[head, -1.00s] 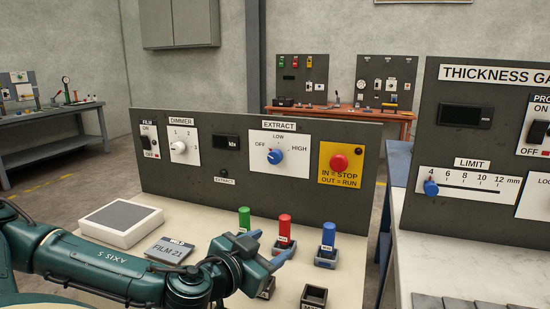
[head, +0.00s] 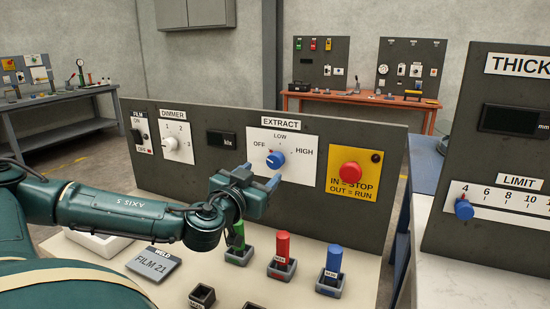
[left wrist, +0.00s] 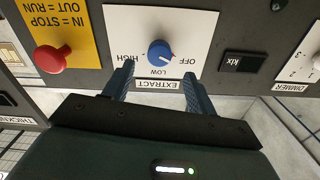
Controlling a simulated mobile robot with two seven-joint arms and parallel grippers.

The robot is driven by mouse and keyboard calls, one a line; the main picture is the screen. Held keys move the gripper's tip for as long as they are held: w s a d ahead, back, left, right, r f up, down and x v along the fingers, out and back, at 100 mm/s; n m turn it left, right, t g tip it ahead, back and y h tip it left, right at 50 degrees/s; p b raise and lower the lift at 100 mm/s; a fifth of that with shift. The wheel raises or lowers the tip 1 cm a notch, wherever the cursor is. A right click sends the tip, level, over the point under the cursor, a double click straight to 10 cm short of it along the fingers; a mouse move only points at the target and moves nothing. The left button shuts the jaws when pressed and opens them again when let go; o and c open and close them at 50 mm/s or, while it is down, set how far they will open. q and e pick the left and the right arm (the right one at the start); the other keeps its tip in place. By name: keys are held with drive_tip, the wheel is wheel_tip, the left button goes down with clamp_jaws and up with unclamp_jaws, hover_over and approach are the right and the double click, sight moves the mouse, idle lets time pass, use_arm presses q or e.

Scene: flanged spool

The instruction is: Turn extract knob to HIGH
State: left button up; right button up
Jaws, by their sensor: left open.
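The extract knob (head: 275,159) is a round blue dial on a white panel (head: 303,150) marked OFF, LOW and HIGH. My left gripper (head: 259,177) is open in front of the panel, just below and left of the knob in the head view. In the left wrist view its two fingertips (left wrist: 158,72) are spread to either side of the knob, apart from it. My right gripper is not in view.
A red stop button (head: 350,172) on a yellow plate sits right of the knob. A dimmer knob (head: 170,142) and a small dark display (head: 221,139) are to the left. Green, red (head: 283,248) and blue (head: 333,261) cylinders stand in holders on the bench below.

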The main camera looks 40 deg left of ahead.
sight(273, 164)
use_arm(q)
drive_tip(key=p+x, duration=0.1)
drive_tip(key=x, duration=0.5)
drive_tip(key=shift+w+r, duration=0.1)
drive_tip(key=shift+w, duration=0.25)
drive_tip(key=shift+p+x, duration=0.3)
drive_tip(key=shift+x, duration=0.5)
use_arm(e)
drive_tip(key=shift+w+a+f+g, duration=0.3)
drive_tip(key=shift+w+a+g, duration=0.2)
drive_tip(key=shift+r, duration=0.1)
use_arm(q)
drive_tip(key=shift+c, duration=0.8)
drive_tip(key=c, duration=0.8)
drive_tip(key=shift+c, duration=0.2)
